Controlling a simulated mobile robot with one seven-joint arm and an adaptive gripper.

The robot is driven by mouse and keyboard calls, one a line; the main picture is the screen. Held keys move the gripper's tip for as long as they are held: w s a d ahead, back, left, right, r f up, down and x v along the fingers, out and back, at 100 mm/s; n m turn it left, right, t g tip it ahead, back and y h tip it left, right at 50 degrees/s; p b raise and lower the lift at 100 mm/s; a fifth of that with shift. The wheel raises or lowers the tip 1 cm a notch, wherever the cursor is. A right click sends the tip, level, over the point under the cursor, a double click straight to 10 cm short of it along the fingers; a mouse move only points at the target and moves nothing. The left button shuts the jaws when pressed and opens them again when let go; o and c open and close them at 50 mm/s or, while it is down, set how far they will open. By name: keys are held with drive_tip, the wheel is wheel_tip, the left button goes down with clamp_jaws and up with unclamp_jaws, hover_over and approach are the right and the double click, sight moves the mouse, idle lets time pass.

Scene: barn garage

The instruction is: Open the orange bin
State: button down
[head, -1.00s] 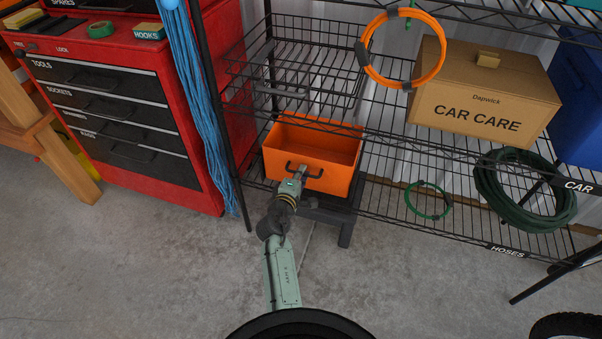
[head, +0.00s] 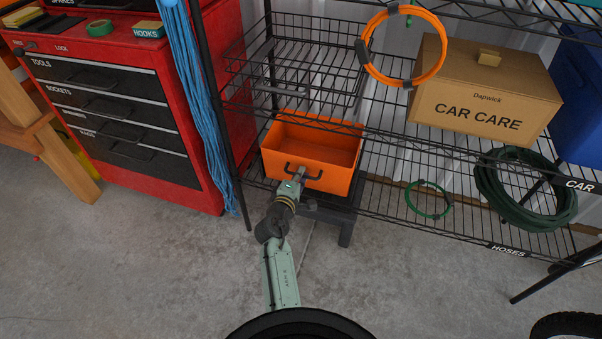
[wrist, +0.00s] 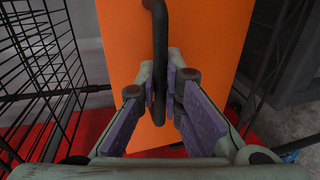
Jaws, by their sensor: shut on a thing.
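The orange bin (head: 336,151) sits low in the wire rack, on a dark stand. It is open at the top and looks empty inside. A dark bar handle (wrist: 160,55) is on its front face. My gripper (wrist: 164,97) is at the handle, with its purple-padded fingers on either side of the bar, shut on it. In the head view my gripper (head: 299,176) reaches the bin's front from below; its fingertips are small there and partly hidden by the wrist.
A wire basket (head: 295,65) is above the bin. A car care box (head: 484,100) and a dark green hose (head: 525,190) are to the right. A red tool chest (head: 115,110) and hanging blue rope (head: 197,110) are at left. The floor in front is clear.

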drive_tip(key=s+a+f+b, duration=0.1)
drive_tip(key=s+f+b, duration=0.3)
drive_tip(key=s+f, duration=0.1)
drive_tip(key=shift+s+a, duration=0.15)
drive_tip(key=shift+a, duration=0.2)
idle(0.3)
drive_tip(key=c, duration=2)
unclamp_jaws()
drive_tip(key=shift+r, duration=0.1)
drive_tip(key=shift+r, duration=0.1)
wheel_tip(320, 180, up, 10)
